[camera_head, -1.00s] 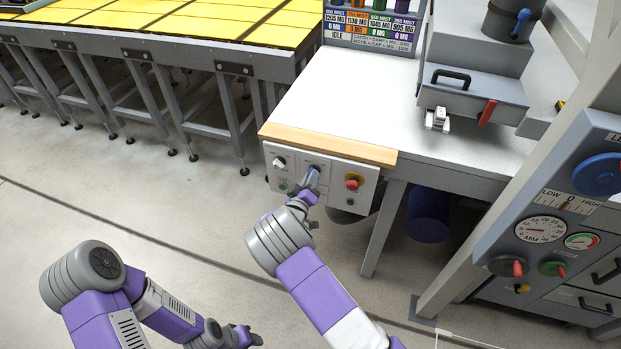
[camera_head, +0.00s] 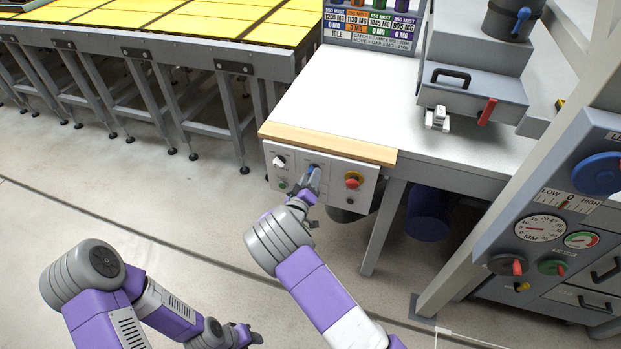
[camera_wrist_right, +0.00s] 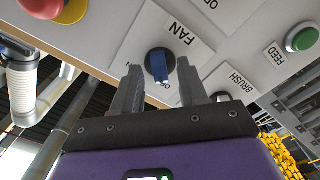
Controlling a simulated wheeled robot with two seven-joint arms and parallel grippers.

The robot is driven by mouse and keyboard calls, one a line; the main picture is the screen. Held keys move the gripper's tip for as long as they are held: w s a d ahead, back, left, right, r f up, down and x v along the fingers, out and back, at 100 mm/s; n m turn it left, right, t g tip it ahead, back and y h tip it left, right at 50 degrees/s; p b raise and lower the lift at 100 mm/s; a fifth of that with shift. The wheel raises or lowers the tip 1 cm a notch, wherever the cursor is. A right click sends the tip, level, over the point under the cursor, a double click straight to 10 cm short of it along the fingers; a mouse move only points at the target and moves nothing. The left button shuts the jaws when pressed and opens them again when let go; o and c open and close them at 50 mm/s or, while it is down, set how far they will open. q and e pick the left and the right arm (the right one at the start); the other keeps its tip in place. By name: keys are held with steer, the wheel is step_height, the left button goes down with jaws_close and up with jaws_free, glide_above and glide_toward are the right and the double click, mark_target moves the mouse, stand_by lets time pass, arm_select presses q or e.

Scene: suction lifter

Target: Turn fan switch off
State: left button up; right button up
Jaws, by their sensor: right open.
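The fan switch (camera_wrist_right: 157,66) is a dark round knob with a blue handle beside the FAN label in the right wrist view. An OFF marking near it is partly covered. It sits on the white control panel (camera_head: 333,188) at the table's front, where its blue part (camera_head: 313,170) shows small in the head view. My right gripper (camera_head: 311,183) is open at the panel. In the right wrist view its fingertips (camera_wrist_right: 157,68) lie to either side of the knob; contact cannot be told. My left gripper (camera_head: 250,337) hangs low, away from the panel; its jaw state is unclear.
The panel also carries a red emergency button (camera_head: 353,179), a brush switch (camera_head: 279,162) and a green feed button (camera_wrist_right: 303,39). A wooden edge (camera_head: 325,143) runs above the panel. A grey machine cabinet (camera_head: 555,225) stands at right.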

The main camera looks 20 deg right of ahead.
steer(key=p+v, duration=0.1)
steer(key=v, duration=0.6)
steer(key=shift+s+f, duration=0.1)
steer(key=shift+s, duration=0.05)
